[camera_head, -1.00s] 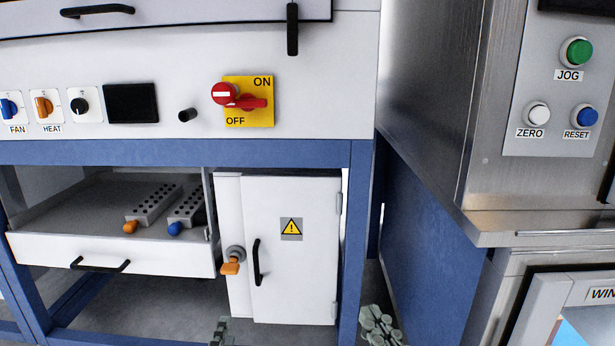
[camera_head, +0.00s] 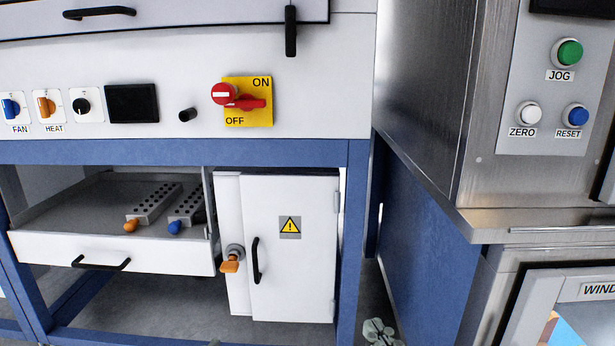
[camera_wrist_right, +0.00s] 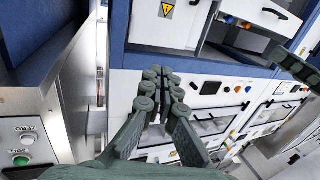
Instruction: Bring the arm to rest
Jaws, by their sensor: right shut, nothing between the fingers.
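My right gripper (camera_head: 379,332) shows only as grey-green fingertips at the bottom edge of the head view, right of the white cabinet. In the right wrist view the right gripper (camera_wrist_right: 164,88) has its two fingers together, with nothing between them. My left gripper is almost out of the head view; only a tiny tip (camera_head: 215,343) shows at the bottom edge. A grey-green finger-like part, probably of my left gripper (camera_wrist_right: 296,66), shows at the right of the wrist view. Its opening cannot be made out.
A white cabinet (camera_head: 291,275) with an orange-handled latch is shut. Left of it, a pulled-out drawer (camera_head: 110,253) holds two perforated blocks. Above are an ON/OFF switch (camera_head: 246,101) and knobs. A steel machine (camera_head: 425,110) with buttons stands right. The gap between them shows floor.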

